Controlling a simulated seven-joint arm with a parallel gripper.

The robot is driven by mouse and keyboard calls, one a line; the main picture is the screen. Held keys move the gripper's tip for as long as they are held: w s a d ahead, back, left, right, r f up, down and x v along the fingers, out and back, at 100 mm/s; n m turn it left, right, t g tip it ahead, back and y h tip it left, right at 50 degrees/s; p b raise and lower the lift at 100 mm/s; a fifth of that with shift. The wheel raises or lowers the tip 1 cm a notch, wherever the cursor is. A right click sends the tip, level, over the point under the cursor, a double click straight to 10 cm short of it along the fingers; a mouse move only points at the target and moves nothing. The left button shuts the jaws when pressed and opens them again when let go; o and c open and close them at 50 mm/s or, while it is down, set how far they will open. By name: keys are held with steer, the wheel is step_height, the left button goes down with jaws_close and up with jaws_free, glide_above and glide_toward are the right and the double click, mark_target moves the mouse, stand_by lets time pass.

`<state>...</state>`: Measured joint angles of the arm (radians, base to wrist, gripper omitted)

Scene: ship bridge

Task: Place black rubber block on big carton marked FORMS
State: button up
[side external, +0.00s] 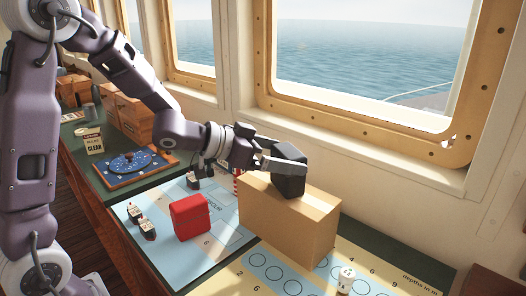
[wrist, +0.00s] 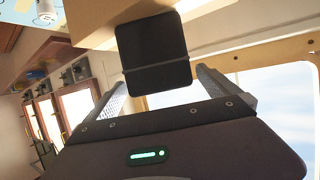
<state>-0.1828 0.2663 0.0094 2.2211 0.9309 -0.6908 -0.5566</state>
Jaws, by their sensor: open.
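The black rubber block (side external: 289,181) stands slightly tilted on top of the big tan carton (side external: 284,222); the carton's FORMS marking does not show in these views. My gripper (side external: 288,164) is level with the upper part of the block, with a grey finger passing across its near side. In the wrist view the block (wrist: 153,50) shows between and beyond the two open fingers (wrist: 158,82), with gaps to both sides. The carton (wrist: 95,18) shows at the top of that view. The block's underside contact is partly hidden.
A red block (side external: 190,217) and small dark-and-white pieces (side external: 147,229) sit on the light-blue chart left of the carton. A white cylinder (side external: 346,280) stands on the depth chart at front right. A blue round dial (side external: 131,162) and brown cartons (side external: 128,118) are farther back. The window wall is close behind.

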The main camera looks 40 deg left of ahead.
steer(key=s+a+r+n+y, duration=0.1)
steer(key=s+a+r+y, duration=0.15)
steer(key=s, duration=0.25)
steer(key=s+a+r+n+g+y, duration=0.1)
steer(key=s+a+n+y, duration=0.1)
steer(key=s+a+y, duration=0.15)
steer(key=s+a+r+n+y, duration=0.1)
steer(key=s+a+r+y, duration=0.15)
steer(key=s, duration=0.25)
steer(key=s+d+f+g+h, duration=0.1)
steer(key=s+d+f+g, duration=0.1)
steer(key=s, duration=0.7)
steer(key=s+d+f+g+h, duration=0.2)
steer(key=s+d+f+g, duration=0.1)
steer(key=s, duration=0.5)
steer(key=shift+s+d+n+g, duration=0.35)
steer(key=shift+d+g, duration=0.15)
steer(key=shift+d, duration=0.45)
